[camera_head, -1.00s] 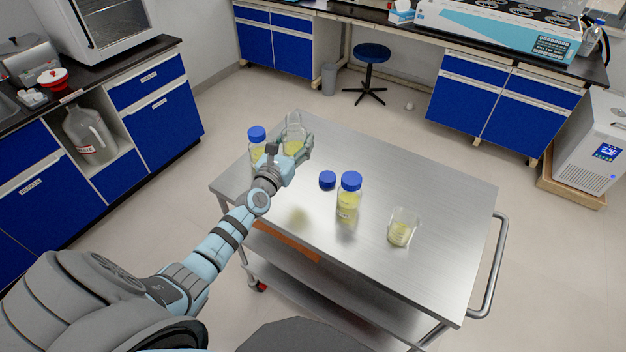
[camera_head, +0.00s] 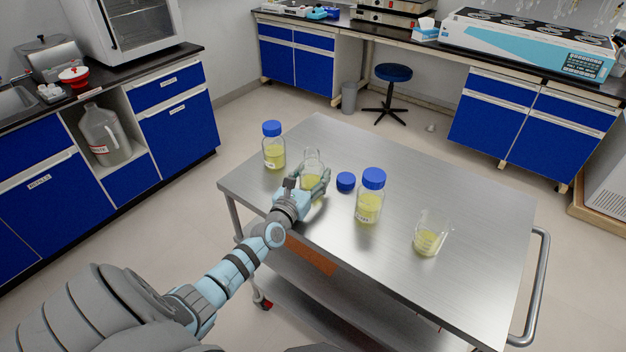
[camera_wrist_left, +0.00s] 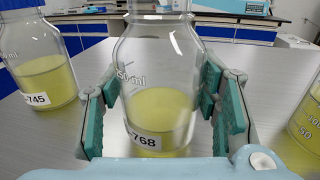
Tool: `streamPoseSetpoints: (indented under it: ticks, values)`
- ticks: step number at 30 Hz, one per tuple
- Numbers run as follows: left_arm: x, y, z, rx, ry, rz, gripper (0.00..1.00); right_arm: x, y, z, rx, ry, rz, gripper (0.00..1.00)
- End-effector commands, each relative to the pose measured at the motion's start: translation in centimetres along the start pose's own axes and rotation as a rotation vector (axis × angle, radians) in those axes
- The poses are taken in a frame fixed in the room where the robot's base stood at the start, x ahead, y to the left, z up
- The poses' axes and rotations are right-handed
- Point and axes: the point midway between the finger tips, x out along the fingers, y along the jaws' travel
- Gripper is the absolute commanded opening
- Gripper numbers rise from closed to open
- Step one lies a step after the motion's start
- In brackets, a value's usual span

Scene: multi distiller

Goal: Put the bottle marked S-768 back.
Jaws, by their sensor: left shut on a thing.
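The open glass bottle (camera_head: 313,160) with yellow liquid stands upright in my left gripper (camera_head: 313,186) over the cart's back left part. In the left wrist view its label ends in 768 (camera_wrist_left: 151,141), and the green finger pads flank it on both sides. It has no cap, and its base is hidden by the gripper in the head view. I cannot tell if it touches the steel top. A loose blue cap (camera_head: 346,181) lies just right of the gripper. My right gripper is out of view.
On the steel cart (camera_head: 470,205), a blue-capped bottle (camera_head: 273,152) stands left of the gripper; its label ends in 745 (camera_wrist_left: 37,100). Another capped bottle (camera_head: 369,205) and a beaker (camera_head: 430,238) stand to the right. The cart's far right is clear.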

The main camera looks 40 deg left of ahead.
Motion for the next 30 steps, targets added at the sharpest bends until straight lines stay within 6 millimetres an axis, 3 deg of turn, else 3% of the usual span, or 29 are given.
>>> streamPoseSetpoints:
  ticks: [4,5,9,20,23,30]
  values:
    - [0.0,0.0,-0.1,0.000,-0.003,0.000,0.13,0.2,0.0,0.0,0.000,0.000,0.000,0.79]
    - [0.0,0.0,-0.1,0.000,-0.001,0.000,0.57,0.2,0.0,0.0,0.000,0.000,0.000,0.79]
    - [0.0,-0.1,0.0,0.000,-0.001,-0.001,0.76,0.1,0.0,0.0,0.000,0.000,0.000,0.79]
    - [0.1,-0.1,0.5,0.000,-0.001,-0.001,0.76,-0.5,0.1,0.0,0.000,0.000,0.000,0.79]
    - [-1.4,-0.1,0.5,0.001,0.000,-0.001,0.76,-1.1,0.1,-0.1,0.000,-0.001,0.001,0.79]
    - [-7.4,-0.1,0.5,0.001,0.002,-0.003,0.76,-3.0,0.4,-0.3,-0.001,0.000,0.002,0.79]
